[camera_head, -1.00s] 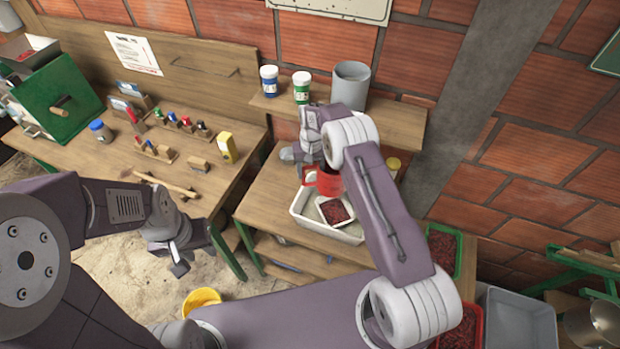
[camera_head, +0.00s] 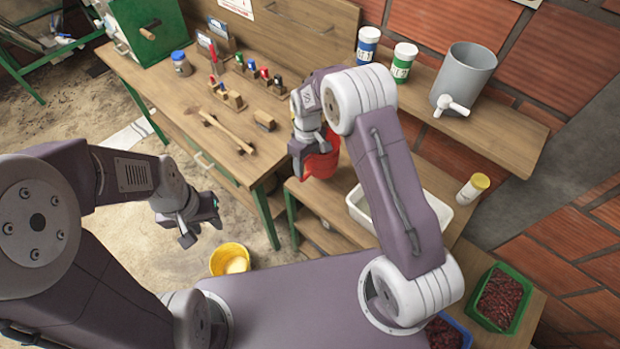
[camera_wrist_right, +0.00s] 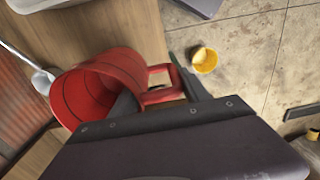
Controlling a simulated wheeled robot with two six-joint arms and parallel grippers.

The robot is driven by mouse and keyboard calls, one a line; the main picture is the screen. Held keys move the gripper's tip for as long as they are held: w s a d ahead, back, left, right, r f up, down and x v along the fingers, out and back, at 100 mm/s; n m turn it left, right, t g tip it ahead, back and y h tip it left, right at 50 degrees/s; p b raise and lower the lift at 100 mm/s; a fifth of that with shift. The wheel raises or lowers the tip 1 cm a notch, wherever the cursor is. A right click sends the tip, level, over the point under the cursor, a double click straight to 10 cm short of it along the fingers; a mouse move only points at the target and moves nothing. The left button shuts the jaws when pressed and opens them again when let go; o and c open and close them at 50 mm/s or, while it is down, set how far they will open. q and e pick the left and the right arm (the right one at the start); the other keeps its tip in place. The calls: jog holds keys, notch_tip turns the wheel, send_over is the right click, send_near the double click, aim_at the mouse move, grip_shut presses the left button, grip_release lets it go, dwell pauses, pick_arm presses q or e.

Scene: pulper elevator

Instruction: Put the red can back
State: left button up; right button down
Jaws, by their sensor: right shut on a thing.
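My right gripper (camera_head: 308,152) is shut on the red can (camera_head: 322,160), over the left part of the lower bench (camera_head: 330,200). In the right wrist view, the red can (camera_wrist_right: 85,92) is tilted, its open mouth showing and empty-looking. Its red handle (camera_wrist_right: 160,92) is between the dark fingers of my right gripper (camera_wrist_right: 160,88). In the head view, my arm hides part of the can. My left gripper (camera_head: 203,226) is open and empty above the floor, left of the benches.
A white tray (camera_head: 358,210) stands right of the can, partly behind my arm. The shelf (camera_head: 490,125) holds a blue-labelled jar (camera_head: 367,45), a green-labelled jar (camera_head: 402,64) and a grey tapped vessel (camera_head: 463,78). A yellow bucket (camera_head: 230,259) stands on the floor.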

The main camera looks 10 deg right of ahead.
aim_at(307, 176)
notch_tip(307, 176, down, 5)
jog(key=shift+r+p, duration=0.15)
jog(key=shift+p, duration=0.3)
jog(key=shift+w, duration=0.15)
jog(key=f, duration=0.2)
jog(key=f+p, duration=0.1)
jog(key=shift+s+f, duration=0.2)
jog(key=shift+f, duration=0.45)
jog(key=shift+w, duration=0.1)
jog(key=shift+f, duration=0.15)
jog(key=c, duration=0.5)
grip_release()
